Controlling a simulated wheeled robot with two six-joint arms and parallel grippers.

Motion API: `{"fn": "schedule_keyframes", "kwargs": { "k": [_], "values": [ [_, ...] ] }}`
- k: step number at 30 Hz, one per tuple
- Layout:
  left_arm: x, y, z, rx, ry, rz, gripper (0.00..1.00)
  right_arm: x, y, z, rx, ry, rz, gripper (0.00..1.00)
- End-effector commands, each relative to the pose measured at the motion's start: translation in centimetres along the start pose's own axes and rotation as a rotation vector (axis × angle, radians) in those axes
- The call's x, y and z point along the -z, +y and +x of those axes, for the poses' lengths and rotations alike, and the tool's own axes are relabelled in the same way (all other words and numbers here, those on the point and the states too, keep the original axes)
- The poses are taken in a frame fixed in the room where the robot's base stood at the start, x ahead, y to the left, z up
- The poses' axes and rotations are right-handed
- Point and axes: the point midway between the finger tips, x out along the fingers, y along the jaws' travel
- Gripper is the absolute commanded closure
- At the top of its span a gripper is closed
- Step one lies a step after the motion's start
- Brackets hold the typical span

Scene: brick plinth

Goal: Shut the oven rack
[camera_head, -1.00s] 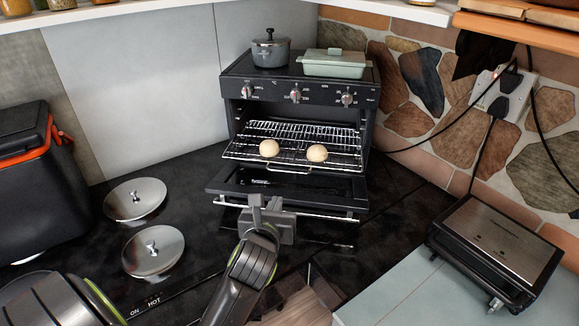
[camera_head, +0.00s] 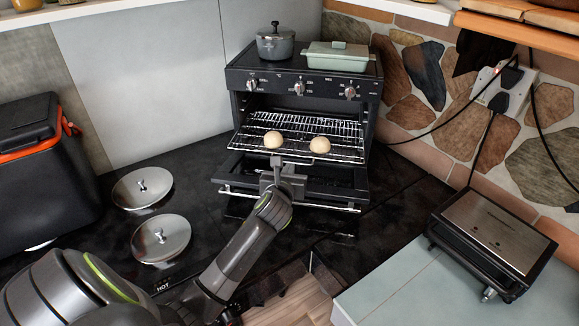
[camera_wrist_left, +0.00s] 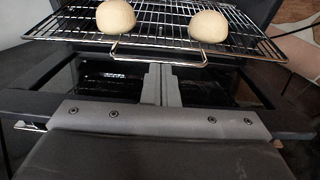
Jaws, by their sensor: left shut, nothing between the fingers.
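The oven (camera_head: 300,95) stands on the dark counter with its door (camera_head: 225,172) folded down open. The wire oven rack (camera_head: 345,128) sticks out of the oven over the door, with two pale round buns on it, the left bun (camera_head: 273,139) and the right bun (camera_head: 320,145). My left gripper (camera_head: 278,162) is shut and empty at the rack's front edge, above the door. In the left wrist view its fingers (camera_wrist_left: 160,72) are together just below the rack's front handle (camera_wrist_left: 150,57); I cannot tell if they touch it. My right gripper is not in view.
A grey pot (camera_head: 275,46) and a green lidded dish (camera_head: 338,57) sit on the oven top. Two round metal lids, one farther (camera_head: 142,187) and one nearer (camera_head: 160,239), lie at left. A contact grill (camera_head: 493,240) is at right, a black cooler (camera_head: 40,175) at far left.

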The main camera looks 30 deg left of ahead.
Motion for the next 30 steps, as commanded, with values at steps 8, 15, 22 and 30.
{"fn": "schedule_keyframes", "kwargs": {
  "k": [8,15,22,30],
  "values": [
    [0.0,0.0,1.3,0.000,0.000,0.001,1.00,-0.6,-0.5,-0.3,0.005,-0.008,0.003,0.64],
    [0.0,0.0,1.3,0.000,0.000,0.001,1.00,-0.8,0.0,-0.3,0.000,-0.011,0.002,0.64],
    [-0.1,0.0,1.9,-0.001,0.001,0.001,1.00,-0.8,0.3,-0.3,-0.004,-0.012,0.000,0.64],
    [-1.2,0.0,6.1,-0.002,-0.001,0.001,1.00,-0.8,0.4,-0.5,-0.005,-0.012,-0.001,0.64]
  ]
}}
